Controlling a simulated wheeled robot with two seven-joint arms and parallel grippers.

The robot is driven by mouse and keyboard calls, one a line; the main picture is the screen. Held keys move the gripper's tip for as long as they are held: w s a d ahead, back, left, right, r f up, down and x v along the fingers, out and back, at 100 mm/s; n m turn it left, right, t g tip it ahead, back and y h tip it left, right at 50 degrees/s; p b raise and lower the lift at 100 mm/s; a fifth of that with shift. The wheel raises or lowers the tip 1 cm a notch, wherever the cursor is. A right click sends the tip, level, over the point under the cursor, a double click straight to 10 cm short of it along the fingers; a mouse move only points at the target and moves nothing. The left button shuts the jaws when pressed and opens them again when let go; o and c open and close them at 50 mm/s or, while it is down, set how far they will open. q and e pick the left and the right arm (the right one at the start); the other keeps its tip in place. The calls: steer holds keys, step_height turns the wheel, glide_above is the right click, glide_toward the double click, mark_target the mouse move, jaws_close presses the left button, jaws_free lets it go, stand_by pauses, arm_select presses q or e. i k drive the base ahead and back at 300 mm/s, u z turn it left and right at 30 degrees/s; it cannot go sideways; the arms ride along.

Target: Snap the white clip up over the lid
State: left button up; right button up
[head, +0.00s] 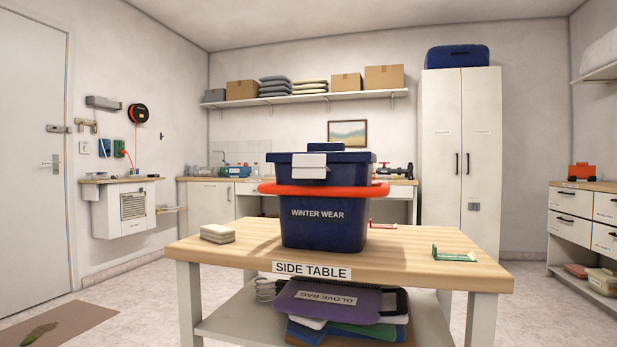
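A dark blue tub (325,232) labelled "WINTER WEAR" stands upright on the side table (390,252). A dark blue lid (355,157) sits on top of it, with a small raised blue part (326,149) at its back. The white clip (309,168) is on the front of the tub at lid height, with its lower part standing out over the rim. I cannot tell whether it is hooked over the lid. A red-orange handle (325,189) runs across the front below the clip. Neither of my grippers is in view.
A pale stacked block (217,233) lies left on the tabletop. A green-and-white item (454,253) lies right, and a small red item (372,223) is partly behind the tub. The table's front corners are clear.

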mark_target(303, 166)
steer(key=k, duration=0.2)
steer(key=z, duration=1.5)
steer(key=i, duration=1)
steer(key=u, duration=1.65)
